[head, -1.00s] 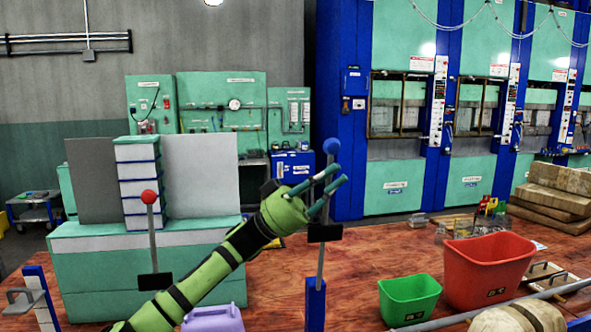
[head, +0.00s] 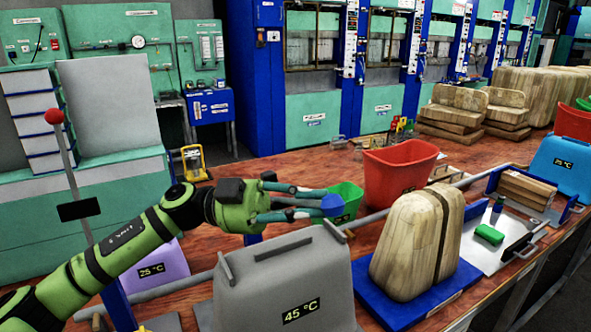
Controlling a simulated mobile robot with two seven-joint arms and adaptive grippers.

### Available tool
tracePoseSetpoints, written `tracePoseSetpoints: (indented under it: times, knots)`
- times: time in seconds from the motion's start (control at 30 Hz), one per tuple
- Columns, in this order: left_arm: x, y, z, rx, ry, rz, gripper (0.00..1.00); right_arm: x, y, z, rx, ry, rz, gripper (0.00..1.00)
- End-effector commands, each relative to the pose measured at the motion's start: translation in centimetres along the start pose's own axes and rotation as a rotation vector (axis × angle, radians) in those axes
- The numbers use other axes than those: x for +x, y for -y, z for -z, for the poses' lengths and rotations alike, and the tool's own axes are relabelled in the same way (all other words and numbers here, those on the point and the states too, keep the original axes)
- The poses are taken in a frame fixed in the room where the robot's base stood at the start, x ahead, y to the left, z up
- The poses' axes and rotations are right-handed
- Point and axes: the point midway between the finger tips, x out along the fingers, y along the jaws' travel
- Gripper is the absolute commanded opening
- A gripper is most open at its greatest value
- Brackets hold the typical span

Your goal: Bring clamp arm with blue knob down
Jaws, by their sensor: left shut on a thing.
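My left gripper (head: 318,205) reaches in from the left of the head view. Its fingers are closed around the blue knob (head: 333,206), which shows at the fingertips. The clamp arm's rod is mostly hidden by my fingers, so I cannot tell its exact angle. The knob sits low, in front of the green bin and just above the grey 45 °C box. Another clamp arm with a red knob (head: 54,117) stands nearly upright at the left, behind my arm. My right gripper is not in view.
The grey box (head: 285,280) is close below my gripper. A green bin (head: 347,197) and a red bin (head: 400,170) stand behind it. Wooden-looking mould blocks (head: 407,245) stand on a blue base to the right. A lilac box (head: 160,262) is below my forearm.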

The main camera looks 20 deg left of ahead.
Motion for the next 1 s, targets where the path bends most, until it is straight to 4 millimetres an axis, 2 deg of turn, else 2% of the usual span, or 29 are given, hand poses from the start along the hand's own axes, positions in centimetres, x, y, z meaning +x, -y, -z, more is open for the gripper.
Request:
tracePoseSetpoints:
  times: [0.03,0.1,0.4,0.63,1.0]
  knots:
    - [0.1,-1.5,-0.3,0.022,0.007,-0.027,0.00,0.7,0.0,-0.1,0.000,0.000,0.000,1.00]
    - [0.2,-3.0,-0.6,0.062,0.017,-0.063,0.00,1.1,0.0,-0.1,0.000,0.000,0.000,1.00]
    - [0.3,-7.3,-1.9,0.183,0.052,-0.175,0.00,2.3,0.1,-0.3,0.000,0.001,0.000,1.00]
    - [0.2,-8.8,-2.4,0.224,0.063,-0.213,0.00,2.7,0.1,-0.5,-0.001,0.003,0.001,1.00]
    - [0.2,-9.0,-2.5,0.234,0.067,-0.221,0.00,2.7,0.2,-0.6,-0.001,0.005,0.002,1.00]
